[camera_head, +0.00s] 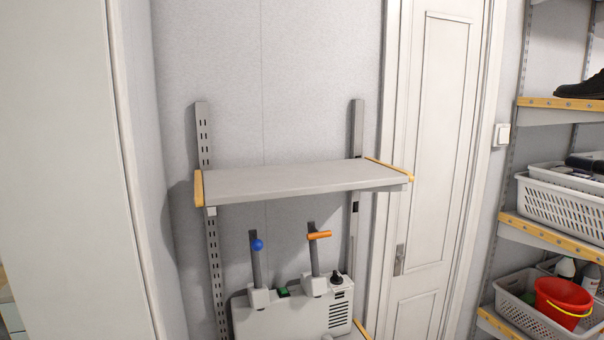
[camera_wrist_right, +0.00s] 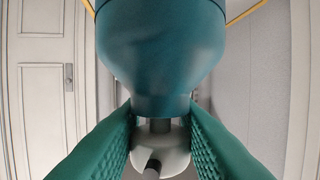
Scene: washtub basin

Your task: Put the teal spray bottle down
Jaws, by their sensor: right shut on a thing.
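The teal spray bottle (camera_wrist_right: 160,50) fills the upper middle of the right wrist view. My right gripper (camera_wrist_right: 160,125) has its green ridged fingers on both sides of the bottle's narrow neck and is shut on it. A pale grey part with a dark stub (camera_wrist_right: 158,155) shows below the neck, between the fingers. The bottle's far end is cut off by the top of the picture. Neither gripper nor the bottle shows in the head view.
An empty grey wall shelf (camera_head: 300,181) is in the middle of the head view. Below it stands a grey device (camera_head: 300,315) with two levers. At right, a rack holds white baskets (camera_head: 565,208) and a red bucket (camera_head: 562,302). A white door (camera_head: 435,150) is between them.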

